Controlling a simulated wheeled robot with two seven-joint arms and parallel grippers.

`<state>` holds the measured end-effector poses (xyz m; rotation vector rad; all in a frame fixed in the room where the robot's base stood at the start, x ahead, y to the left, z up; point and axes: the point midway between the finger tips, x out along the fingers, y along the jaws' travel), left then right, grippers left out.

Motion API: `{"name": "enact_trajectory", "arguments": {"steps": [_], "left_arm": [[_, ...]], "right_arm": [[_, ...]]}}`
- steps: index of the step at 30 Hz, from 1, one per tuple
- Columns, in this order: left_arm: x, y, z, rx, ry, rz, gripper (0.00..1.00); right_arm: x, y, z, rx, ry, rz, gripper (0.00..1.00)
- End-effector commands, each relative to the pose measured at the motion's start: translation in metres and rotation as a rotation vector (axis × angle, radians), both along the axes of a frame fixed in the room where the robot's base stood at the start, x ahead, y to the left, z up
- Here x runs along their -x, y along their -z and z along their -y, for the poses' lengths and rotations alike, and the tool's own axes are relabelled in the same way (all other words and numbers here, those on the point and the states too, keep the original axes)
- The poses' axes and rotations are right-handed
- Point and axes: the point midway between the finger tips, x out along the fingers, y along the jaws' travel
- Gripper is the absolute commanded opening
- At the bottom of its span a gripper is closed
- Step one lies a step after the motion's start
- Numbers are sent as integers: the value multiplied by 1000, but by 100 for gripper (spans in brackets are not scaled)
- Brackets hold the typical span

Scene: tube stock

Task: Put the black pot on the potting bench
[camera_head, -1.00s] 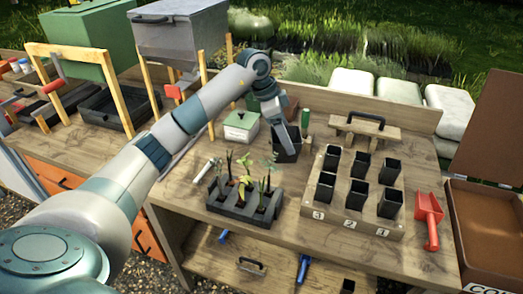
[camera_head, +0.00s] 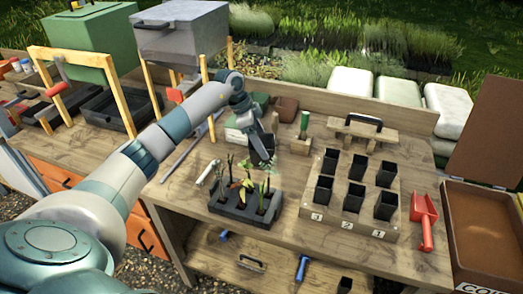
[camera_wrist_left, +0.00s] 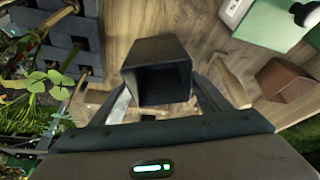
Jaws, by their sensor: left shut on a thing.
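The black pot (camera_head: 262,150) is in my left gripper (camera_head: 260,138), just behind the seedling tray (camera_head: 240,212) on the potting bench (camera_head: 285,232). In the left wrist view the pot (camera_wrist_left: 157,52) sits between the two fingers of the gripper (camera_wrist_left: 163,100), its square opening facing the camera. The gripper is shut on it. Wood shows around the pot there; I cannot tell whether its base touches the bench. The arm hides part of the bench behind it. My right gripper is not in view.
A block (camera_head: 309,220) with several black pots stands at the right, beside a red scoop (camera_head: 425,218). A green box (camera_head: 236,133), a brown pot (camera_head: 287,110) and a green-handled tool (camera_head: 303,128) stand behind. Bare wood lies between the tray and block.

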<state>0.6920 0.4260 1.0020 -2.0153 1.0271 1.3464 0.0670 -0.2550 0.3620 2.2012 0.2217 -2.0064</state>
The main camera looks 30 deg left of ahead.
Motion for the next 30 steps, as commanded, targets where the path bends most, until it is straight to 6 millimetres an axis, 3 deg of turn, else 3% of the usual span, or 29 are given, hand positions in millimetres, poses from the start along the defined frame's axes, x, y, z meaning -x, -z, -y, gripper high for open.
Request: {"name": "enact_trajectory", "arguments": {"steps": [11, 22, 23, 24, 25, 30], "left_arm": [[1, 36, 1, 1, 0, -3, 48], [0, 40, 0, 0, 0, -1, 48], [0, 40, 0, 1, 0, -1, 74], [0, 40, 0, 1, 0, -1, 84], [0, 40, 0, 0, 0, -1, 88], [0, 40, 0, 0, 0, -1, 88]], "right_arm": [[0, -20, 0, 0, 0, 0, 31], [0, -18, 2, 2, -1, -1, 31], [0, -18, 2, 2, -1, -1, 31], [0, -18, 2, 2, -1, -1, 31], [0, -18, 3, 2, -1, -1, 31], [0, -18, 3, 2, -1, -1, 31]]}}
